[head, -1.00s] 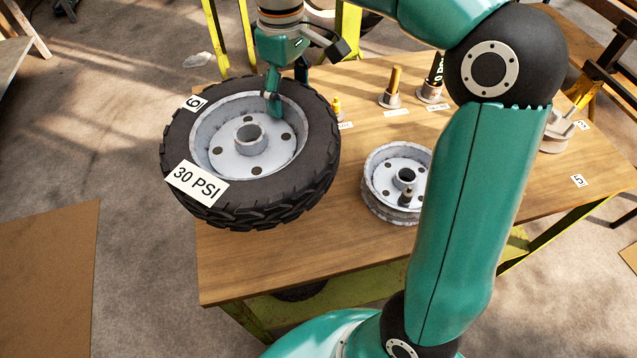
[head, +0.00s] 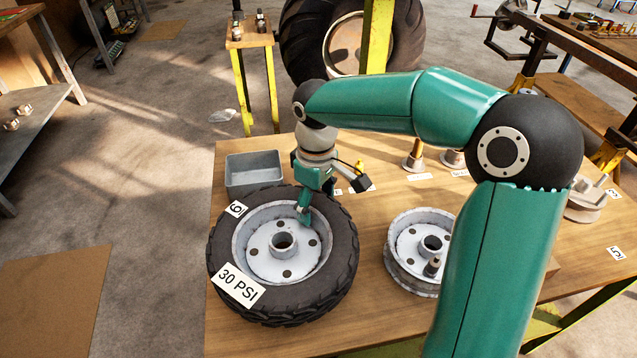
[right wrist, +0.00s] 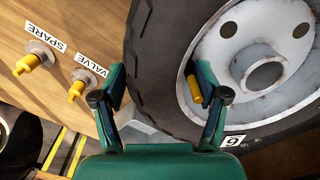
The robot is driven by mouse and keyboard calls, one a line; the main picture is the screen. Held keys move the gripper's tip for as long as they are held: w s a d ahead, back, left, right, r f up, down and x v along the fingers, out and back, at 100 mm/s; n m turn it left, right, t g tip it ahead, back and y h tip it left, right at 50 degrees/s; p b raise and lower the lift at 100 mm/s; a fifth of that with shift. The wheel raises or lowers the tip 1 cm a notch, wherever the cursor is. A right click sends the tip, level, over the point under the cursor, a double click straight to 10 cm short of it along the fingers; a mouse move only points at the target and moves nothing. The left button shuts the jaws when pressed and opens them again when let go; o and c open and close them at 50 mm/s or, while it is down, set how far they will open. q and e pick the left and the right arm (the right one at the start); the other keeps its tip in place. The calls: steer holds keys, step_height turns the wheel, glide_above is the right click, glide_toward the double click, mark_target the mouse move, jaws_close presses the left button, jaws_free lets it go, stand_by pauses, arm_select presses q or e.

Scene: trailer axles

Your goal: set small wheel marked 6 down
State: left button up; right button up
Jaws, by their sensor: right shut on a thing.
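The small wheel marked 6 (head: 338,262) is a black treaded tyre on a pale rim, with a "30 PSI" label. It lies about flat at the table's left front, face up. I cannot tell whether it touches the table (head: 385,335) or is just above it. My right gripper (head: 304,212) is shut on the wheel's far side. In the right wrist view, the fingers of my right gripper (right wrist: 165,95) straddle the tyre (right wrist: 160,62), one outside and one inside the rim (right wrist: 228,72). The wheel's underside is hidden. My left gripper is not in view.
A bare rim (head: 400,266) stands right of the wheel. A grey bin (head: 254,172) is close behind it. Pegs stand at the back, including labelled "SPARE" (right wrist: 38,58) and "VALVE" (right wrist: 84,82) ones. A larger tyre (head: 310,45) stands on the floor beyond.

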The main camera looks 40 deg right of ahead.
steer(key=shift+s+f, duration=0.1)
steer(key=shift+f, duration=2.7)
steer(key=o, duration=1.8)
steer(key=shift+a+f, duration=0.1)
steer(key=shift+f, duration=0.05)
step_height(320, 180, up, 12)
steer(key=shift+r+p, duration=0.1)
steer(key=shift+p, duration=0.25)
